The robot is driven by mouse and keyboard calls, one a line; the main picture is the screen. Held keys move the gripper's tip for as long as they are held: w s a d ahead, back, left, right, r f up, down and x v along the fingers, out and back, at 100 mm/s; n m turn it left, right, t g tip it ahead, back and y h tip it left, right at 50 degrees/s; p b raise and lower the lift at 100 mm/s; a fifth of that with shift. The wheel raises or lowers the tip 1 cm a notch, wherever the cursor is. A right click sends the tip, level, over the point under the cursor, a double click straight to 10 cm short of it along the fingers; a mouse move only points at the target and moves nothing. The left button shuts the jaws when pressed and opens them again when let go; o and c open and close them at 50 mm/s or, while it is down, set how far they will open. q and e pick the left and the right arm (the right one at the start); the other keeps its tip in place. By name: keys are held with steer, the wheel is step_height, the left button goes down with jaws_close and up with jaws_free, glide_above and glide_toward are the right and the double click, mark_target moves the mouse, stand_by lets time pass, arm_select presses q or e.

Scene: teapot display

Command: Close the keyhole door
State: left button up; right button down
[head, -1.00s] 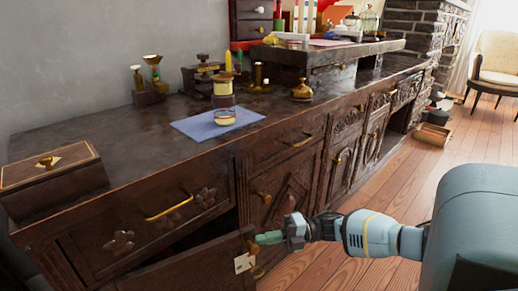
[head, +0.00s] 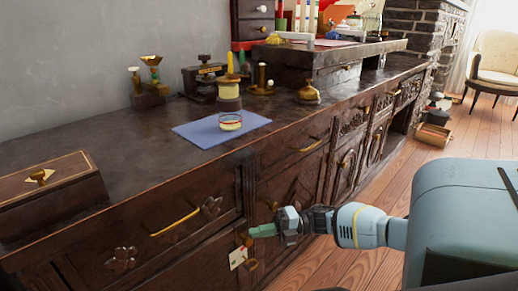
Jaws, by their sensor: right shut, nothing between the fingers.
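The keyhole door (head: 205,265) is the dark wooden door below the left drawer, with a pale keyhole plate (head: 238,257) and small brass knobs near its right edge. It looks flush or nearly flush with the cabinet front; I cannot tell whether a thin gap is left. Its lower part is cut off by the picture edge. My right gripper (head: 254,232) is shut and empty, its green fingertips at the upper right edge of the door, close to the upper knob. I cannot tell whether they touch the door. My left gripper is not in view.
The long dark cabinet (head: 130,145) carries a wooden box (head: 48,195), a blue cloth (head: 195,132) with a jar (head: 230,110), and several brass items. A drawer handle (head: 175,222) sticks out above the door. Open wooden floor (head: 300,262) lies to the right.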

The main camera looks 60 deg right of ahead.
steer(key=p+v, duration=0.1)
steer(key=v, duration=0.7)
steer(key=shift+a, duration=0.1)
stand_by(0.4)
